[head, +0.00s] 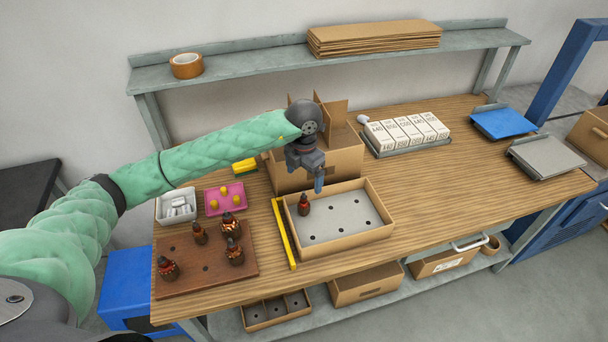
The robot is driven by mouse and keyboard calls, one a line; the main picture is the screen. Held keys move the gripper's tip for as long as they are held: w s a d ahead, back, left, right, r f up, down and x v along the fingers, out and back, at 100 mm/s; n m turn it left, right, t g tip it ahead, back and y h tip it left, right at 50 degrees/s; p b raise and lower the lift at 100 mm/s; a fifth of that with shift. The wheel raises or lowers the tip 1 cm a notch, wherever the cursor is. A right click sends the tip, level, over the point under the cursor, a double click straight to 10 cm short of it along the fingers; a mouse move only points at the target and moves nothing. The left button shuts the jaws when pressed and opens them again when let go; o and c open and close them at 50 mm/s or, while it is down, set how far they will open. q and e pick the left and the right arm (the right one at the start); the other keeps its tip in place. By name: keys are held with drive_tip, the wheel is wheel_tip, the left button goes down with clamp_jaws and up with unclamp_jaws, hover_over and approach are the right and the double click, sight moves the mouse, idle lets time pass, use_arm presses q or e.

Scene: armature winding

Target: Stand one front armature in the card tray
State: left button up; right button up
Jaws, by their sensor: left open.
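The card tray (347,241) is a shallow cardboard box with a grey, holed insert, at the middle of the bench. One dark armature with a reddish top (304,205) stands upright at the tray's back left. Several more armatures with copper windings, one of them at the front left (168,268), stand on a brown holed board (207,278) left of the tray. My left gripper (319,187) points down, open, over the back of the tray, just right of the armature there, and looks empty. My right gripper is out of view.
A yellow strip (284,234) lies along the tray's left side. A pink tray (226,199) and a white bin (177,206) sit behind the board. An open cardboard box (345,160) stands behind the tray. Bench right of the tray is clear.

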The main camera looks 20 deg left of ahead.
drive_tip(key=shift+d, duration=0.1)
use_arm(q)
drive_tip(key=shift+r, duration=0.25)
wheel_tip(320, 180, up, 7)
drive_tip(key=b, duration=0.3)
drive_tip(key=shift+r, duration=0.15)
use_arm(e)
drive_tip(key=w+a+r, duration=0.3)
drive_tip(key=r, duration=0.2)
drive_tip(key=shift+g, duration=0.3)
use_arm(q)
drive_tip(key=shift+r+b, duration=0.1)
drive_tip(key=shift+b, duration=0.25)
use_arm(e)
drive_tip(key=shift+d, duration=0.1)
